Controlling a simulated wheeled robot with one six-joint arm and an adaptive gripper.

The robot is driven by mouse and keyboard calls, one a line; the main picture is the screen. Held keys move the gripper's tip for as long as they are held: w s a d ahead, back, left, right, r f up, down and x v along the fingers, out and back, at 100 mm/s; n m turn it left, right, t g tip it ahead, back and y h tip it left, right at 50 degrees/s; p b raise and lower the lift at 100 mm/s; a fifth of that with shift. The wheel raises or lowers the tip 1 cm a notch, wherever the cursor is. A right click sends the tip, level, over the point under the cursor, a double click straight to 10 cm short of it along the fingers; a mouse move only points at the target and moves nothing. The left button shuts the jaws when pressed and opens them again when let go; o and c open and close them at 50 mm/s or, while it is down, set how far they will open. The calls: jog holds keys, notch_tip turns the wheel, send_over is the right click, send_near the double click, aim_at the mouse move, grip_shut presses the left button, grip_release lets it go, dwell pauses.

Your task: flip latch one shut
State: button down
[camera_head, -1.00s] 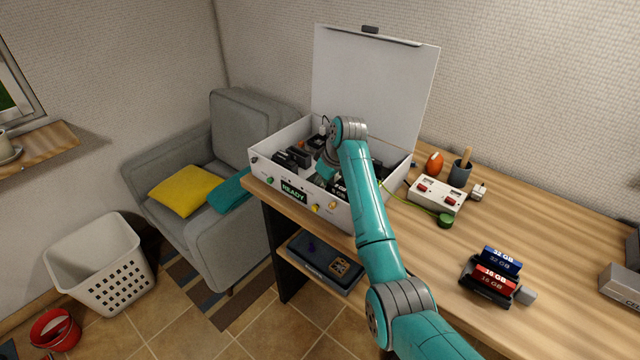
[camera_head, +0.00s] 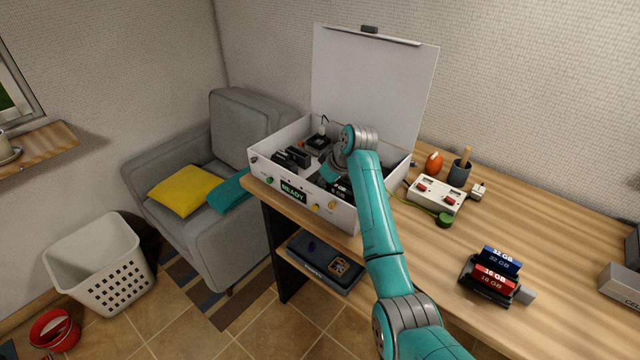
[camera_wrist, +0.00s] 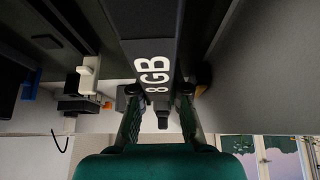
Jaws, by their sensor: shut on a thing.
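The open white case (camera_head: 259,165) stands on the wooden desk, its lid raised. In the wrist view, my gripper (camera_wrist: 158,98) is shut on a dark module marked 8 GB (camera_wrist: 152,50), one finger at each side. The same module shows partly in the head view (camera_head: 342,187), inside the case near its front wall, below my wrist. My fingertips are hidden there. A small white lever-like part (camera_wrist: 88,72) stands left of the module in the wrist view; I cannot tell whether it is latch one, or its state.
Dark parts (camera_head: 291,157) and a black block (camera_head: 318,143) sit inside the case. A white switch box (camera_head: 436,196) with a green cable lies to its right. A rack with blue and red modules (camera_head: 496,275) stands on the front desk. Much of the right desk is clear.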

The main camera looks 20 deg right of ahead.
jog(key=c, duration=1.1)
grip_release()
jog(key=shift+c, duration=0.2)
jog(key=v, duration=1.2)
